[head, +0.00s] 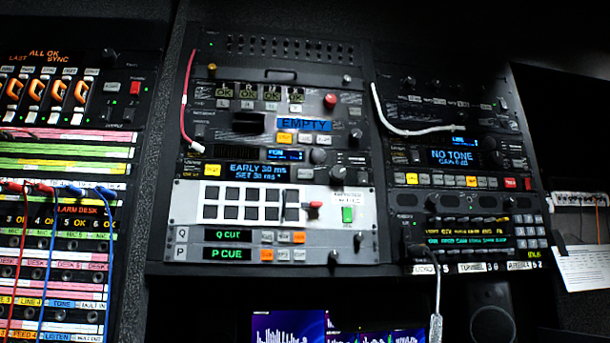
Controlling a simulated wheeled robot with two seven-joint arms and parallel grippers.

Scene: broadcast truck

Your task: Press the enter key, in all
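No label reading "enter" can be made out, so I cannot tell which key is the enter key. A small keypad (530,231) sits at the right of the lower right rack unit, its legends too small to read. Lit keys show beside the displays: a yellow key (284,138) below left of the "EMPTY" display (305,124), another yellow key (212,169) left of the "EARLY 30 ms" display (257,172), and a yellow key (411,178) under the "NO TONE" display (452,157). Neither of my grippers is in view.
A patch bay (60,240) with red and blue cords stands at left. A red cable (187,100) and a white cable (400,128) hang across the rack faces. A grey panel (190,220) holds a black button grid. Screens (290,327) and a speaker (492,310) are below.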

